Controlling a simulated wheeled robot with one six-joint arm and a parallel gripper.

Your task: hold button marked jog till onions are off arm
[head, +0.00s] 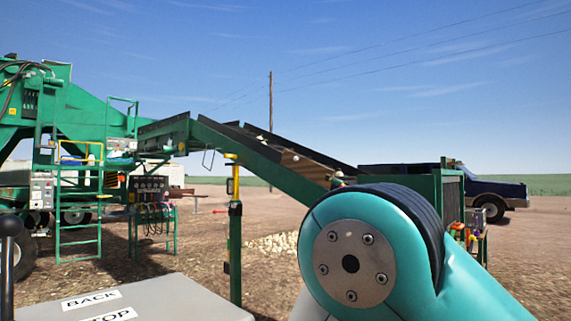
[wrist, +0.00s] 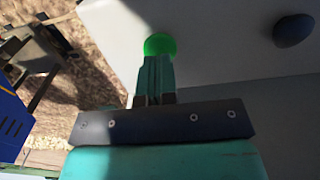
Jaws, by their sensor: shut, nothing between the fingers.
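In the wrist view, my gripper (wrist: 155,60) is shut, with nothing between its fingers. Its fingertips are at a round green button (wrist: 160,43) on a pale grey panel (wrist: 230,45). The tips overlap the button's lower edge, and I cannot tell whether they press it. No marking on the button is readable. In the head view, the elevator arm (head: 260,160) is a green sloping conveyor with a dark belt, and a few pale onions (head: 295,157) show on it. A pile of onions (head: 275,243) lies on the ground below. My gripper is not visible in the head view.
A dark round knob (wrist: 294,30) stands on the panel to the right of the green button. In the head view, a grey box top (head: 175,298) carries BACK and partly cut-off labels. Green machinery (head: 60,110) stands left, and a dark blue truck (head: 490,190) is parked right.

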